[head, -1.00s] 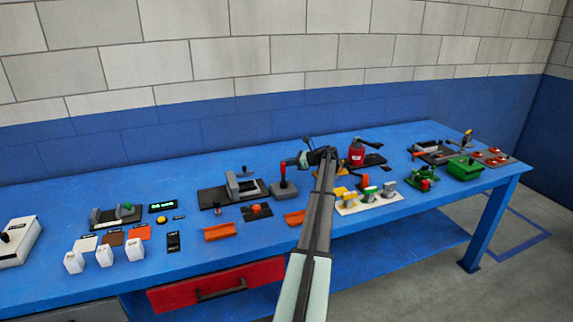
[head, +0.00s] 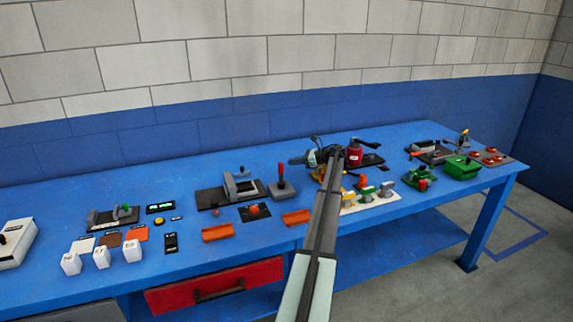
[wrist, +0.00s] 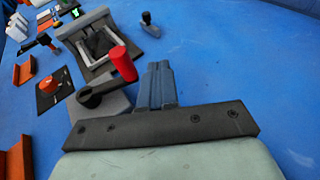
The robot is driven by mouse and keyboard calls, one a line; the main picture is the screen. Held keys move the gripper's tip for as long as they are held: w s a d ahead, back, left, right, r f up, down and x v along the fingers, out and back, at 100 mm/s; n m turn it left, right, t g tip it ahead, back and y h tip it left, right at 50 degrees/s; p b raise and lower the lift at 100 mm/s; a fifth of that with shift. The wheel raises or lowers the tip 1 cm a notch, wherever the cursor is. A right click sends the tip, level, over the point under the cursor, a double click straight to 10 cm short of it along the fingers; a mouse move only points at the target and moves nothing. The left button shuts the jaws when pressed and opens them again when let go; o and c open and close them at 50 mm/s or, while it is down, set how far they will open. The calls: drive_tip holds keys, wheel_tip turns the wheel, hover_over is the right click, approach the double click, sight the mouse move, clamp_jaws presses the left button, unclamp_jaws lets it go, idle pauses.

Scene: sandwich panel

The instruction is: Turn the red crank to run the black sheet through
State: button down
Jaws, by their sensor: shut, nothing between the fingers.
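The red crank handle (head: 281,172) stands upright in the middle of the bench. In the wrist view the red handle (wrist: 123,63) is on a black crank arm (wrist: 92,96) over a grey base (wrist: 103,112). A grey frame (head: 240,188) on a black plate (head: 211,199) is beside it. A dark flat piece (wrist: 97,45) shows inside the frame; I cannot tell if it is the black sheet. My gripper (head: 293,161) is just right of the handle; in the wrist view its closed fingers (wrist: 158,80) are apart from the handle, with bare blue bench beyond them.
Orange trays (head: 297,217) and a red button plate (head: 254,211) are in front.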

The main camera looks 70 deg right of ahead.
drive_tip(key=s+d+r, duration=0.3)
drive_tip(key=s+d, duration=0.3)
drive_tip(key=s+a, duration=0.7)
drive_tip(key=a, duration=0.1)
approach(281, 176)
drive_tip(key=w, duration=0.1)
drive_tip(key=w+d, duration=0.1)
drive_tip(key=w, duration=0.1)
drive_tip(key=w+r, duration=0.1)
drive_tip(key=shift+w+d, duration=0.3)
drive_tip(key=shift+d, duration=0.1)
drive_tip(key=shift+w+a, duration=0.1)
drive_tip(key=shift+w, duration=0.65)
drive_tip(key=shift+w, duration=0.1)
drive_tip(key=shift+w+a, duration=0.1)
drive_tip(key=shift+w, duration=1.25)
